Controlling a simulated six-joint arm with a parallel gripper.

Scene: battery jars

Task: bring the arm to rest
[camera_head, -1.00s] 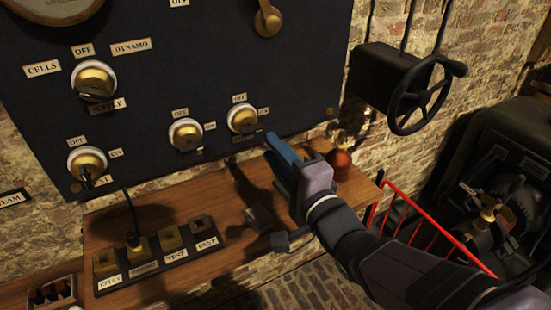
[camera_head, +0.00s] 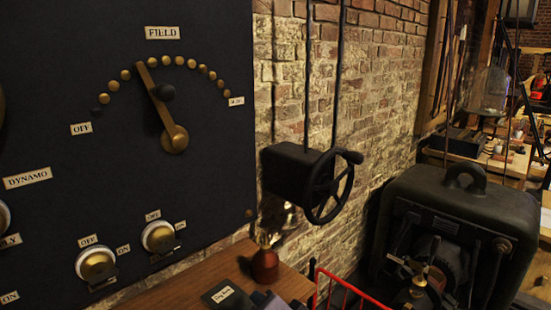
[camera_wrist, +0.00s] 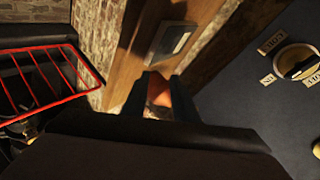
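My gripper (camera_wrist: 160,95) shows in the wrist view with its two dark fingers apart. A reddish copper vessel (camera_wrist: 158,88) shows in the gap between them; I see no sign that they grip it. In the head view the same vessel (camera_head: 265,266) stands upright on the wooden shelf (camera_head: 190,284) below the dark panel (camera_head: 110,190). Only a dark part, likely of my arm, shows at the bottom edge of the head view, so the fingers are hidden there.
A log book (camera_head: 222,294) lies on the shelf, left of the vessel. A red rail (camera_head: 345,285) stands right of the shelf. A black handwheel (camera_head: 330,190) juts from the brick wall, and a dark machine (camera_head: 440,225) stands at the right. Panel switches (camera_head: 97,264) face the shelf.

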